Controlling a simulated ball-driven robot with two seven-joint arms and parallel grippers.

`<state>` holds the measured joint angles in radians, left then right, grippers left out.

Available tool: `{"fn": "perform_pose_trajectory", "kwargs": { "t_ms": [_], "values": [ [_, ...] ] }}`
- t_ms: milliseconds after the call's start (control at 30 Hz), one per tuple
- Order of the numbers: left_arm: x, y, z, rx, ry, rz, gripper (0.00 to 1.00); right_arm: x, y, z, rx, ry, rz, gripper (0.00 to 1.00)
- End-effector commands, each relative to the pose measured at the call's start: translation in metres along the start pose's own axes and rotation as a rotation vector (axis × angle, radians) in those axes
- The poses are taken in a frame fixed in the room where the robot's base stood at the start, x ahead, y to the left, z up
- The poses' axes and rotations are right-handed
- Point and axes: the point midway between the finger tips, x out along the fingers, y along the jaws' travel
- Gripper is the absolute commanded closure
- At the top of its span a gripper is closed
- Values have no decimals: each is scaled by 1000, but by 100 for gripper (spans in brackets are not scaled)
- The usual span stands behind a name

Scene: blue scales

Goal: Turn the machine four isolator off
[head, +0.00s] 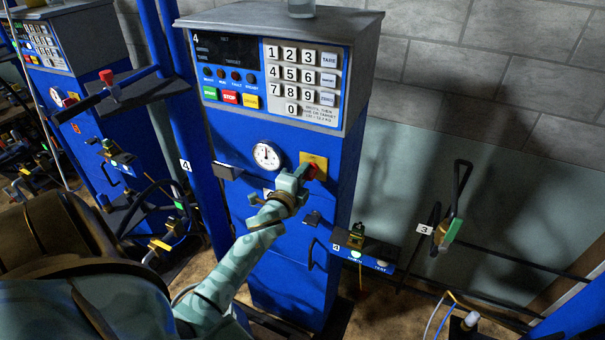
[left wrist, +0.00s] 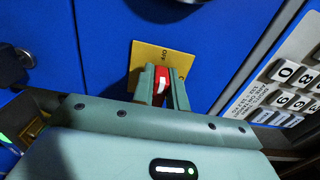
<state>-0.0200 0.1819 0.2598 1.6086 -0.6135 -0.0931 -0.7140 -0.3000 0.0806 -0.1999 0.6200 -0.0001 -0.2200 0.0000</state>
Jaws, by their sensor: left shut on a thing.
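The machine four (head: 275,215) is a blue cabinet with a display and keypad on top and the number 4 at its upper left. Its isolator is a red knob (head: 312,172) on a yellow plate (head: 318,160), below and right of the round gauge. My left gripper (head: 301,173) reaches the knob from the lower left. In the left wrist view the fingers (left wrist: 160,88) are shut on the red knob (left wrist: 161,80), one on each side. The fingers hide part of the knob. My right gripper is not in view.
A small shelf (head: 365,253) marked 4 juts out at the cabinet's lower right. A valve with a black handle (head: 452,205) and a 3 tag stands farther right. Another blue machine (head: 75,100) stands at the left. A blue post (head: 195,110) runs beside machine four.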

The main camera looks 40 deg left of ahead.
Motion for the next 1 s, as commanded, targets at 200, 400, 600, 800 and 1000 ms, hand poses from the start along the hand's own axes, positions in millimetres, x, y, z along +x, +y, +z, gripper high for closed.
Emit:
{"fn": "perform_pose_trajectory", "kwargs": {
  "t_ms": [200, 400, 600, 800, 1000],
  "values": [
    [0, 2, 0, -4, 0, 3, 100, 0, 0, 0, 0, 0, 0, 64],
    [0, 1, 0, -3, 0, 2, 64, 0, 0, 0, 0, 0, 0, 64],
    [0, 1, 0, -1, 0, 1, 64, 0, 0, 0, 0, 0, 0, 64],
    [-21, 2, 0, -1, 1, 3, 64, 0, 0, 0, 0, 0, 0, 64],
    [-74, 3, 0, -1, 0, 5, 64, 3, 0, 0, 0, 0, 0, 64]
  ]
}}
